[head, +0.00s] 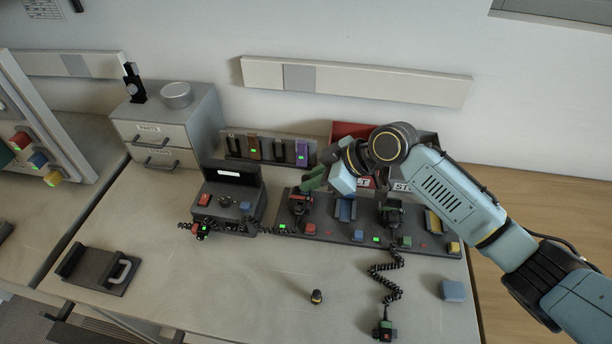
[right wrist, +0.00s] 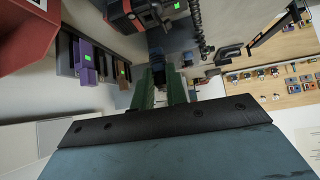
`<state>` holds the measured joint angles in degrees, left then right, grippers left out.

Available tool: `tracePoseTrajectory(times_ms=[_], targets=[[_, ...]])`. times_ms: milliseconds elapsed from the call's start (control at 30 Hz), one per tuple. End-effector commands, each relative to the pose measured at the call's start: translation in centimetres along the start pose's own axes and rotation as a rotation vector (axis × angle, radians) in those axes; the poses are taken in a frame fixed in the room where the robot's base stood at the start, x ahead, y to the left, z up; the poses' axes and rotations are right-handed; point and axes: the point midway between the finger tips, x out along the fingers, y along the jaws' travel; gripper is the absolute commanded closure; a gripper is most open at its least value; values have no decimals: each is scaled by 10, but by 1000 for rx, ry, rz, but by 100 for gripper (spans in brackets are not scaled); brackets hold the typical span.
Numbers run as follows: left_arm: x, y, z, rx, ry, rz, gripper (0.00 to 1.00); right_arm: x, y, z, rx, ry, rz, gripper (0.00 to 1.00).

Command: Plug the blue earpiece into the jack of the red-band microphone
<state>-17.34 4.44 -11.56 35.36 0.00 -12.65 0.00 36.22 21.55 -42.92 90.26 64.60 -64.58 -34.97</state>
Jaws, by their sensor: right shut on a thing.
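A dark microphone with a red part and a green light (head: 201,231) lies at the front left of the black box, on a coiled cord. Its jack is too small to make out. My right gripper (head: 307,184) is at the left radio (head: 299,203) in the rack. Its green fingers (right wrist: 159,75) are shut on a small dark thing (right wrist: 157,62), partly hidden between them. I cannot tell whether that is the blue earpiece, and I see no earpiece clearly elsewhere. My left gripper is not in view.
A small black piece with a yellow band (head: 316,297) and a light-blue block (head: 453,290) lie on the table. A dark tray (head: 97,272) is at left. The front middle is mostly clear.

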Motion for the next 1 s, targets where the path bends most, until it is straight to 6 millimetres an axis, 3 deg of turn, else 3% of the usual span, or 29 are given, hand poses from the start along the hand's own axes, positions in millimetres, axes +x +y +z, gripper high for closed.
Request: tracePoseTrajectory(times_ms=[200, 600, 767, 1000], targets=[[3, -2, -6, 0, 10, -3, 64, 12, 7, -11, -69, -2, -70, 100], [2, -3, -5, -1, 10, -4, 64, 13, 8, -12, -76, -1, -78, 100], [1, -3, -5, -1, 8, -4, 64, 12, 8, -10, -75, 5, -79, 100], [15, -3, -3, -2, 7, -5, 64, 24, 7, 2, -75, 5, -79, 100]])
